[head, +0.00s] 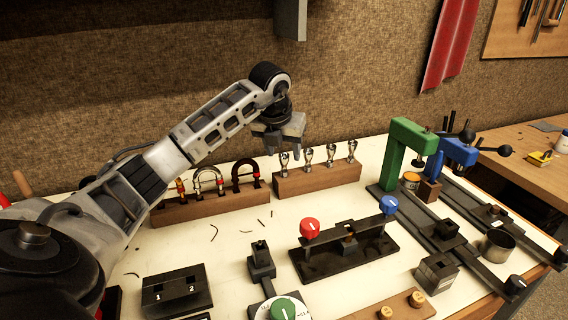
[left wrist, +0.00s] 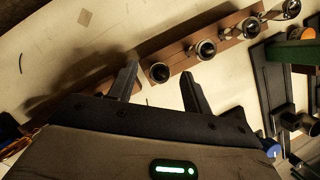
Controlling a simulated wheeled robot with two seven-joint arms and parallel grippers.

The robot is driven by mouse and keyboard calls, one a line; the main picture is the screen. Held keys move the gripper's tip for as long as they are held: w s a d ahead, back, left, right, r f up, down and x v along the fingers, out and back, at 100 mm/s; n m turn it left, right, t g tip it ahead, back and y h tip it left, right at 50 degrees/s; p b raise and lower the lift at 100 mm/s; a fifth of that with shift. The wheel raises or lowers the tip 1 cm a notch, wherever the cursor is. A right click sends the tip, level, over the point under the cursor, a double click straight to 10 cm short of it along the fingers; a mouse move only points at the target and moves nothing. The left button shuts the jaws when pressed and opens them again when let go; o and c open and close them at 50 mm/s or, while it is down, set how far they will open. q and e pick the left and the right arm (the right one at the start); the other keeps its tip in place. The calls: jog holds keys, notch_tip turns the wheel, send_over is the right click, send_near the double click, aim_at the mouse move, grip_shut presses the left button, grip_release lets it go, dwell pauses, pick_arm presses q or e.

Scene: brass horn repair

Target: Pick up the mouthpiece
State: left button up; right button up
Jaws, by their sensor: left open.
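Several silver mouthpieces stand upright in a row in a wooden rack (head: 318,179) at the back of the bench. The leftmost mouthpiece (head: 284,161) is just below my left gripper (head: 281,142), which is open and empty with its fingers pointing down. In the left wrist view the gripper's two fingers (left wrist: 158,88) show apart, with the leftmost mouthpiece (left wrist: 159,72) seen between and beyond their tips. The other mouthpieces (left wrist: 206,49) run off to the upper right there. I cannot tell the exact gap between fingers and mouthpiece. My right gripper is not in view.
A second wooden rack (head: 212,208) with curved tubes stands left of the mouthpiece rack. A green clamp stand (head: 407,150) and a blue one (head: 459,152) stand to the right. A black fixture with red and blue knobs (head: 345,252) lies in front. Small dark scraps lie on the white bench.

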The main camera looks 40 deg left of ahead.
aim_at(284, 154)
pick_arm(q)
jog(key=x, duration=0.3)
jog(key=shift+f+p, duration=0.3)
jog(key=shift+f, duration=0.05)
jog(key=shift+w+a+f, duration=0.1)
jog(key=shift+w+f, duration=0.05)
grip_shut()
